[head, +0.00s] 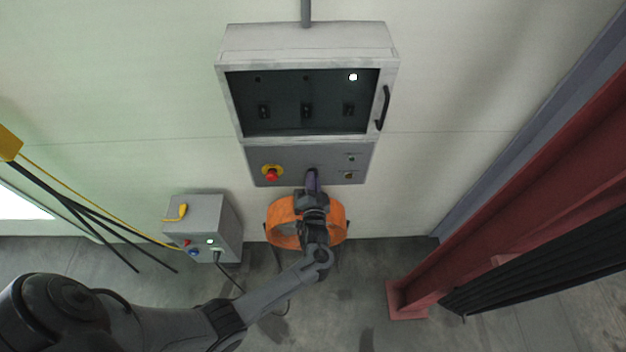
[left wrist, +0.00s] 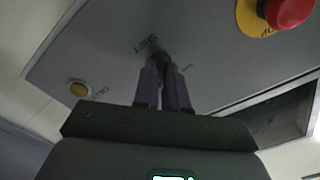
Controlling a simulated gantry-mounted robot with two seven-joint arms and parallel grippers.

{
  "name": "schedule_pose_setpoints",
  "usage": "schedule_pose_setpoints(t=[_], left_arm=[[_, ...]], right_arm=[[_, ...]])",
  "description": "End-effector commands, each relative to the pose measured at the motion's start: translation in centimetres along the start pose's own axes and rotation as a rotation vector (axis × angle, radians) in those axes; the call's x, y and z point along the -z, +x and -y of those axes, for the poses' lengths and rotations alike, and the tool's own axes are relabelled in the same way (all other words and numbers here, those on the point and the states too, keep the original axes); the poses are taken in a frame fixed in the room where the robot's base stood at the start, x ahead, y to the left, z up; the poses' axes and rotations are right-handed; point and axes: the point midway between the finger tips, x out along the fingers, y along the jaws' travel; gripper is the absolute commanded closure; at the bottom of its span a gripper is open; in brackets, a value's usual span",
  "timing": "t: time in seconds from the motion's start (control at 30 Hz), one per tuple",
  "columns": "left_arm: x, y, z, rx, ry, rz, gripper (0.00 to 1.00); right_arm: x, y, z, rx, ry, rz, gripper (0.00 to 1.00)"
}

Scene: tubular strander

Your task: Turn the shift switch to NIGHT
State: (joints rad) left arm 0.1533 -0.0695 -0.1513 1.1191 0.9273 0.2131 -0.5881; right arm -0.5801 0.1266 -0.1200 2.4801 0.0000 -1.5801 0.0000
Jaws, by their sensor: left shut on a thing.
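The shift switch (left wrist: 160,57) is a dark knob on the grey lower panel (head: 290,155) of the wall cabinet. In the left wrist view the word SHIFT is printed beside it. Another small label near it is too blurred to read. My left gripper (head: 312,174) is at the panel, and its fingers (left wrist: 163,72) are closed around the knob. In the head view the gripper hides the switch. Which way the knob points cannot be told. My right gripper is in neither view.
A red emergency stop (head: 271,174) on a yellow disc is left of my gripper. Above is a dark window (head: 285,90) with a black handle (head: 383,108). An orange ring (head: 278,226) and a grey box (head: 218,212) are below.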

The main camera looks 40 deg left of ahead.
Motion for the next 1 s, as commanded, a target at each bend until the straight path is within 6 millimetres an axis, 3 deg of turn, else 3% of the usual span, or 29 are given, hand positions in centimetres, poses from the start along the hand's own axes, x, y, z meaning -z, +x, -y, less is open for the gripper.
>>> schedule_pose_setpoints(t=[0.43,0.47,0.6,1.0], left_arm=[[-0.06,0.01,-0.02,0.0,0.013,0.001,1.0],[-0.06,0.01,-0.02,0.0,0.013,0.001,0.85],[-0.05,0.01,-0.02,0.0,0.012,0.001,0.64],[-0.06,-0.52,-0.07,-0.001,0.01,0.0,0.63]], right_arm=[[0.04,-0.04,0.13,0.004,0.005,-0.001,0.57],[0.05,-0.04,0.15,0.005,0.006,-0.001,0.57],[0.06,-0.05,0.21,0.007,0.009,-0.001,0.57],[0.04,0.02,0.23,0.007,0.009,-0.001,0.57]])
